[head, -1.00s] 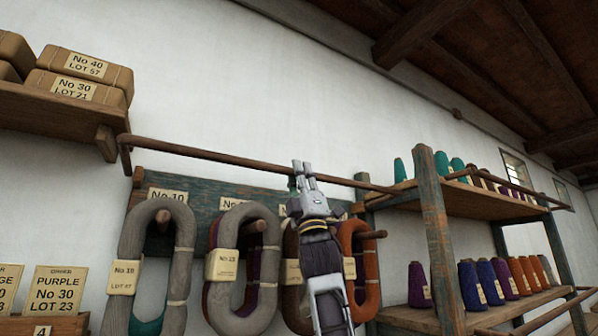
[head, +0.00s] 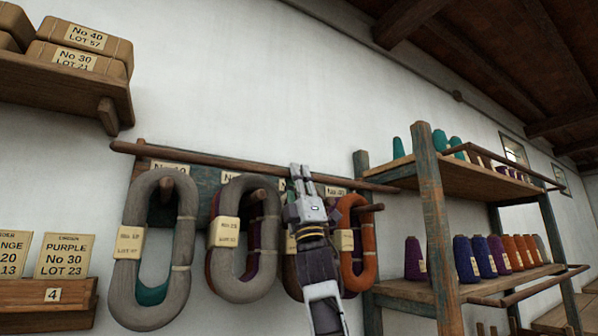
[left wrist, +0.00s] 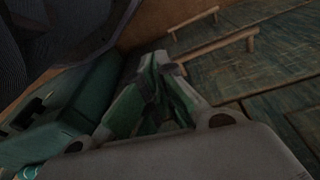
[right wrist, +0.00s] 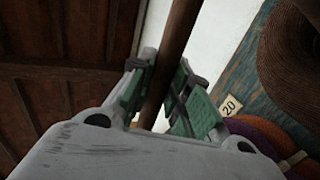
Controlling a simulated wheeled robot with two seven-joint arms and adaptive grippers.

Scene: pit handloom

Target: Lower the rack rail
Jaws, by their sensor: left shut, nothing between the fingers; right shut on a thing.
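The rack rail (head: 215,161) is a long, thin brown bar. It crosses in front of the upper part of the blue-green peg board, over the hanging hanks, and slopes slightly down to the right in the head view. My right gripper (head: 301,172) is shut on the rail, right of its middle. In the right wrist view the rail (right wrist: 176,45) runs between the two fingers of the right gripper (right wrist: 165,78). My left gripper (left wrist: 166,66) shows only in the left wrist view, shut and empty, over worn greenish boards.
Grey hanks (head: 128,275) and an orange hank (head: 366,255) hang on pegs below the rail. A shelf rack (head: 431,200) with yarn cones stands at the right. A wooden shelf (head: 60,92) holds wrapped bundles at upper left. The white wall above the rail is clear.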

